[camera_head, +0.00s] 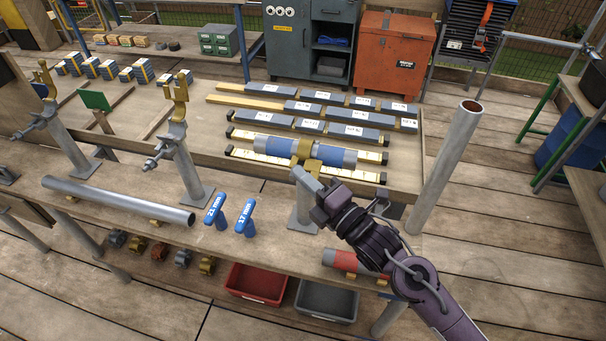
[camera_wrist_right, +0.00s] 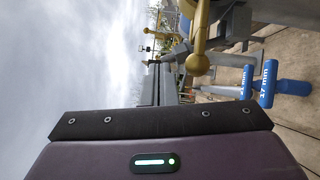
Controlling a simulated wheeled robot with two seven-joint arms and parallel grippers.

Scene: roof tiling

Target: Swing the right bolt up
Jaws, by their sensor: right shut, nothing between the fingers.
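The right clamp (camera_head: 306,149) is a gold fitting on top of a grey post (camera_head: 303,212), with a blue-sleeved tube (camera_head: 335,156) showing on both sides of it. My right gripper (camera_head: 300,177) is shut and empty, with its tip just in front of and below this clamp. I cannot tell whether it touches. In the right wrist view a gold part with a rounded end (camera_wrist_right: 198,64) shows just right of my fingers (camera_wrist_right: 158,88). The right bolt itself cannot be made out clearly; my gripper covers that area in the head view. My left gripper is not in view.
Two blue-handled tools, 21 mm (camera_head: 216,209) and 17 mm (camera_head: 246,217), stand left of the post. A grey pipe (camera_head: 118,202) lies on the bench. Two other gold clamps (camera_head: 180,98) (camera_head: 45,80) stand left. An upright pipe (camera_head: 445,165) rises at right. Bins (camera_head: 257,283) sit below.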

